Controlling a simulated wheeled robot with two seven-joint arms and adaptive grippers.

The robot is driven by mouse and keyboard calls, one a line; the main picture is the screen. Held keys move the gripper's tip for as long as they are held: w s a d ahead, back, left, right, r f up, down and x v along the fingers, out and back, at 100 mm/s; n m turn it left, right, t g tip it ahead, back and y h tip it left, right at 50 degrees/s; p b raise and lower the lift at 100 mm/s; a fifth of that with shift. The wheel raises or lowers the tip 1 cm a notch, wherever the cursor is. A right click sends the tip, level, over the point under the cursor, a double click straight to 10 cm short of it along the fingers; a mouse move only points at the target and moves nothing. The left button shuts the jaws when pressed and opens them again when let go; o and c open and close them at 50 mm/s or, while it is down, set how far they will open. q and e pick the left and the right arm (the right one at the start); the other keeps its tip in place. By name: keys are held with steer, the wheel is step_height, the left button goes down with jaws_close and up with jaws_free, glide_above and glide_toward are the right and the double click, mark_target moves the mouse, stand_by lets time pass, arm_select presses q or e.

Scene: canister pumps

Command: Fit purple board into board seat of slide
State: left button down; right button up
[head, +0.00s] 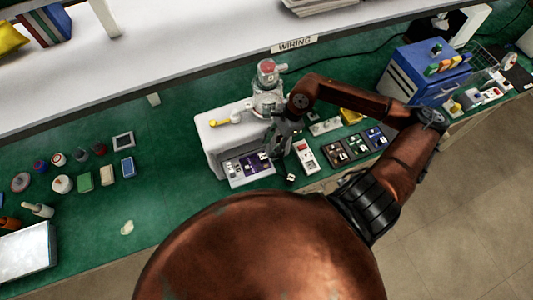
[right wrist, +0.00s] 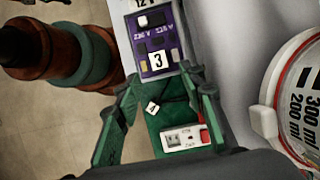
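The purple board (right wrist: 157,45) shows in the right wrist view with a white tile marked 3 at its near end. In the head view the purple board (head: 256,160) lies on the pale slide (head: 238,183) at the front of the white pump housing (head: 214,131). Whether it sits fully down in its seat I cannot tell. My right gripper (right wrist: 160,78) is open, its green-tinted fingers apart with green bench between them. Its tips are close to the board's near end; contact is unclear. In the head view my right gripper (head: 275,148) is beside the housing. My left gripper is out of view.
A red-and-white module (head: 306,155) and a small cube marked 4 (right wrist: 152,108) lie near the slide. Several dark and blue boards (head: 355,146) lie to the right. The bench left of the housing is clear nearby.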

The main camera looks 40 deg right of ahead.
steer(key=b+v, duration=0.1)
steer(key=v, duration=0.4)
steer(key=shift+r, duration=0.1)
steer(key=shift+s, duration=0.15)
stand_by(0.3)
